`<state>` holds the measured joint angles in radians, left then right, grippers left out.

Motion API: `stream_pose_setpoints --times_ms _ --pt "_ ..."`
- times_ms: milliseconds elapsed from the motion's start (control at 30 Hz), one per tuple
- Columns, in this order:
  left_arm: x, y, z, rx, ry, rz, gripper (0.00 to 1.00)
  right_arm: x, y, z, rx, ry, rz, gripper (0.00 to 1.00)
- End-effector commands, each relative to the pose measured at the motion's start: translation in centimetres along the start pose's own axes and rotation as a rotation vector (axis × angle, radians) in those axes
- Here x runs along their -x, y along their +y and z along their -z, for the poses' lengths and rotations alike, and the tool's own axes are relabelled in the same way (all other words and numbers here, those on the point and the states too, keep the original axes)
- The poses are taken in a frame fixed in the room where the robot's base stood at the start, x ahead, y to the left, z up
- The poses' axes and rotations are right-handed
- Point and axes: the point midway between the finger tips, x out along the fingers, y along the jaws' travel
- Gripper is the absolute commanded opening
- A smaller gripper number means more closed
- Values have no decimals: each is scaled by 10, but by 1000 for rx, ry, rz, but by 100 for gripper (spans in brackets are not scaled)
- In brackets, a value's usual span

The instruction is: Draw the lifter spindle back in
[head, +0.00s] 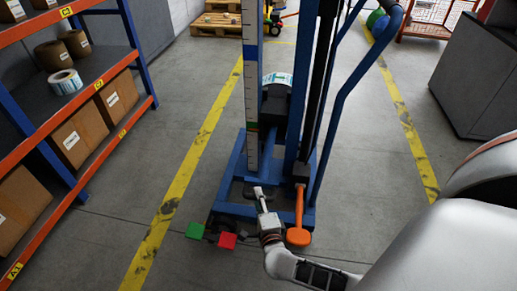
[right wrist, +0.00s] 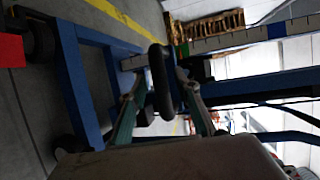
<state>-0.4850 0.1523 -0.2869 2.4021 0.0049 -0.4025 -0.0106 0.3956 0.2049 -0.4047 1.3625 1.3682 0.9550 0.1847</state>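The blue lifter (head: 233,180) stands in the middle of the head view, with an upright mast and a white measuring scale (head: 252,90). A black block with a printed label roll (head: 277,79) on it sits partway up the mast; I cannot make out the spindle itself. My right gripper (head: 261,193) is low in front of the mast. In the right wrist view, its two fingers (right wrist: 160,103) are apart, one on either side of a dark rounded handle-like part (right wrist: 160,70). I cannot tell whether they touch it. My left gripper is not in view.
A green pedal (head: 195,231), a red pedal (head: 227,241) and an orange pedal-like part (head: 298,237) are at the lifter's foot. A shelf rack (head: 109,77) with boxes and rolls stands left. A grey cabinet (head: 480,75) stands right. Floor on both sides is clear.

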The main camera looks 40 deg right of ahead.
Motion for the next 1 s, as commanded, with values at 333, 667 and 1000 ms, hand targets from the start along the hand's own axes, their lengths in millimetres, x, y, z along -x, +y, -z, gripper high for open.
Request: stream_pose_setpoints --times_ms 333,667,1000 --pt "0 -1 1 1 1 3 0 8 -42 -4 -6 0 4 32" --pt "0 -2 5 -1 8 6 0 15 -102 -10 -4 -2 23 72" --pt "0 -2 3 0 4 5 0 19 -102 -9 0 -2 8 32"
